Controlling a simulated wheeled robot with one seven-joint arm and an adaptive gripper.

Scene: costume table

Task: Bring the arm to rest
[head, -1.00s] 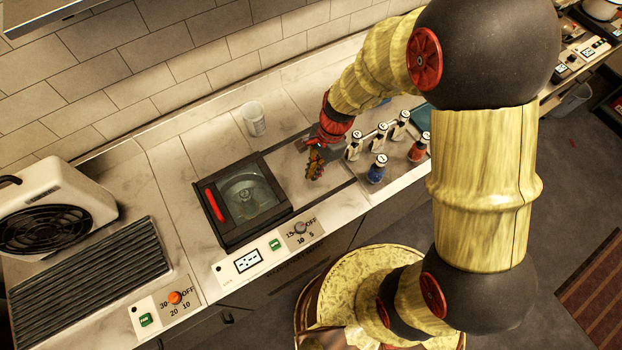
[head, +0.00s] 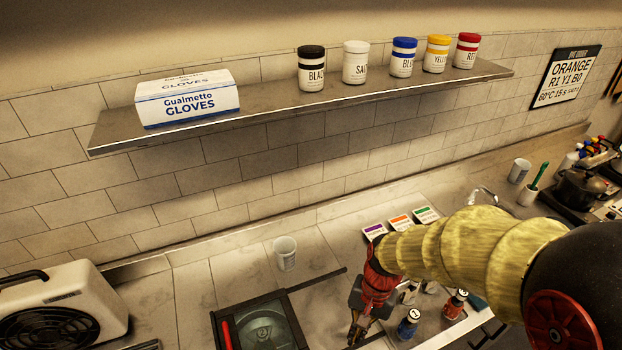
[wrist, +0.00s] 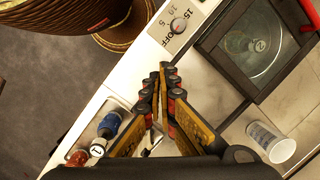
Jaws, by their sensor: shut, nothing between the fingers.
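My gripper (head: 356,335) is low in the head view, over the counter between the dark-framed bath and the small bottles. In the wrist view its two fingers (wrist: 162,88) come together at the tips, shut with nothing between them. The yellow-sleeved arm reaches in from the right of the head view and hides part of the bottles and counter. The wrist view looks down on the counter edge, with the tips seen against the white front panel.
Near my gripper are the lidded bath (head: 262,330), a white cup (head: 285,253), a blue bottle (head: 408,323) and a red bottle (head: 455,304). A wall shelf (head: 300,110) holds a glove box (head: 187,97) and several jars. A pot (head: 582,188) stands far right.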

